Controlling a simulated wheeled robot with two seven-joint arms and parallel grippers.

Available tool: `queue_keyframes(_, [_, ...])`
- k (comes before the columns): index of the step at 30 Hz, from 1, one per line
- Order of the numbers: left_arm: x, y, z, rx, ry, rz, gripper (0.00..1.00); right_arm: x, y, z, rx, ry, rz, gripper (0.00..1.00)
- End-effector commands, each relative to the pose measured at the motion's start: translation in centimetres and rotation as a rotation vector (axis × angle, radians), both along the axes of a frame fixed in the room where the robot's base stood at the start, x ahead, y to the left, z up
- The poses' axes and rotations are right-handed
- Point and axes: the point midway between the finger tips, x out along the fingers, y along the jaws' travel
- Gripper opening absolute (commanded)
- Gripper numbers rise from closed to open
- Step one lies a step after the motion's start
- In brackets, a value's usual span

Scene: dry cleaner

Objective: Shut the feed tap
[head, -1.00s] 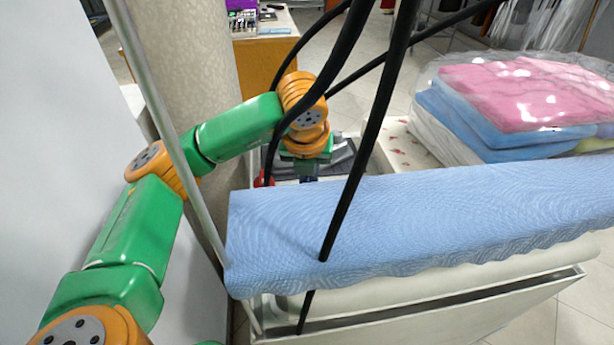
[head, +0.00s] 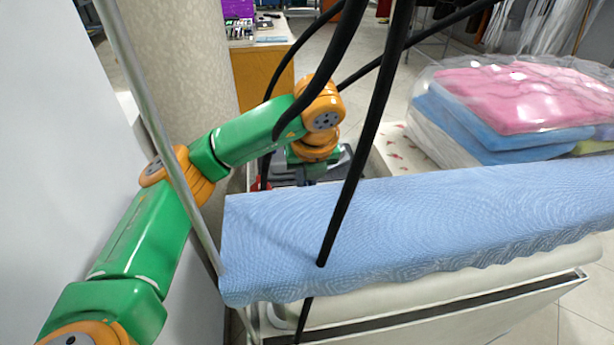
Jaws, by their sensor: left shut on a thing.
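My left arm reaches from the left, behind the thin grey pole, to the far side of the blue ironing board. My left gripper (head: 309,174) points down there, just past the board's far edge. Only its dark upper part shows, below the orange wrist. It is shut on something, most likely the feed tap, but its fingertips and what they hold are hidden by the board. A small red part (head: 256,183) shows left of the gripper, partly hidden by a black hose; I cannot tell whether it belongs to the tap. My right gripper is not in view.
The padded blue board (head: 420,220) fills the front. Black hoses (head: 365,150) hang across the view before my wrist. A beige column (head: 185,60) stands behind my arm. Bagged pink and blue laundry (head: 510,100) lies at the right. A wooden counter (head: 262,70) stands behind.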

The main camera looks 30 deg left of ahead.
Motion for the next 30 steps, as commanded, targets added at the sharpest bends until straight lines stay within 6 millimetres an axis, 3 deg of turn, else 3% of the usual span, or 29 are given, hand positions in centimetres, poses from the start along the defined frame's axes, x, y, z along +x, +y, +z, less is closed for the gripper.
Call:
queue_keyframes(2, [0.0,0.0,0.0,-0.001,0.000,0.002,0.00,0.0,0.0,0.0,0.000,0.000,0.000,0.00])
queue_keyframes(3, [0.0,0.0,0.0,-0.001,0.000,0.002,0.28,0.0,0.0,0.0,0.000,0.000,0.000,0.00])
queue_keyframes(5, [0.0,0.0,0.0,0.000,0.000,0.001,0.44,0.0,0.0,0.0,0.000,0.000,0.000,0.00])
queue_keyframes(6, [0.0,0.0,0.0,0.000,0.000,0.001,0.47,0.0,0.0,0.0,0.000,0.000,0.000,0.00])
queue_keyframes(14, [0.0,0.0,0.1,0.000,0.000,0.000,0.47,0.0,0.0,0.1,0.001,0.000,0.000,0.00])
queue_keyframes(24, [-1.8,-1.4,6.0,0.001,-0.004,-0.001,0.47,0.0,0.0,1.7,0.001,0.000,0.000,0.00])
queue_keyframes(30, [-2.2,-1.7,6.6,-0.001,0.001,0.001,0.47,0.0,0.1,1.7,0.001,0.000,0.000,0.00])
